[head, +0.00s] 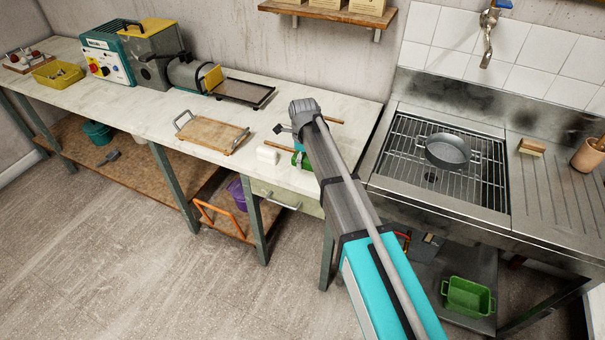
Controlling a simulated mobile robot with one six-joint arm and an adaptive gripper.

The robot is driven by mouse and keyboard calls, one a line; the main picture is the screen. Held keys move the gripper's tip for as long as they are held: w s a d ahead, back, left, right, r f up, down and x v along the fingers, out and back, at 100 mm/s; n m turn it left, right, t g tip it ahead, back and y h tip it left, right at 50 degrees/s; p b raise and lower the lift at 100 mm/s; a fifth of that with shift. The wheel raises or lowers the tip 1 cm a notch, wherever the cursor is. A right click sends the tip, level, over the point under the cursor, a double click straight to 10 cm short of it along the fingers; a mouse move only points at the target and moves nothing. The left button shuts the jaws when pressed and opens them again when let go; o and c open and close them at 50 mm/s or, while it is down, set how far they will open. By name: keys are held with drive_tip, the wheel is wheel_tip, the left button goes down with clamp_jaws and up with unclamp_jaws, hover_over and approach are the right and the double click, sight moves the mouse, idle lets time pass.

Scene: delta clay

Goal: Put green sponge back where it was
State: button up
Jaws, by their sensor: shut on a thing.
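The green sponge (301,161) shows as a small green patch at the front of the pale worktop (222,112), just left of my arm. My gripper (298,147) is over this part of the worktop and mostly hidden behind my own wrist and forearm. It is shut on the green sponge. The fingertips and much of the sponge are hidden, so I cannot tell whether the sponge touches the worktop.
A white roll (267,154) lies close left of the sponge, with a wooden tray (210,135) farther left. A sink unit holds a dark pan (447,151) on its rack at right. A brush (532,147) lies on the drainer. A green crate (467,298) stands below.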

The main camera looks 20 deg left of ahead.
sight(300, 172)
drive_tip(key=shift+w+a+f+b, duration=0.35)
drive_tip(key=shift+w+f+b, duration=0.1)
drive_tip(key=shift+f, duration=0.2)
drive_tip(key=shift+w+a+f+b, duration=0.35)
drive_tip(key=shift+f+b, duration=0.05)
drive_tip(key=shift+f, duration=0.25)
drive_tip(key=shift+w+a+f+b, duration=0.2)
drive_tip(key=shift+a+f+b, duration=0.05)
drive_tip(key=shift+f+b, duration=0.2)
drive_tip(key=shift+w+f+b, duration=0.1)
drive_tip(key=shift+f+b, duration=1.45)
drive_tip(key=shift+f, duration=0.15)
drive_tip(key=o, duration=0.9)
drive_tip(key=shift+c, duration=0.2)
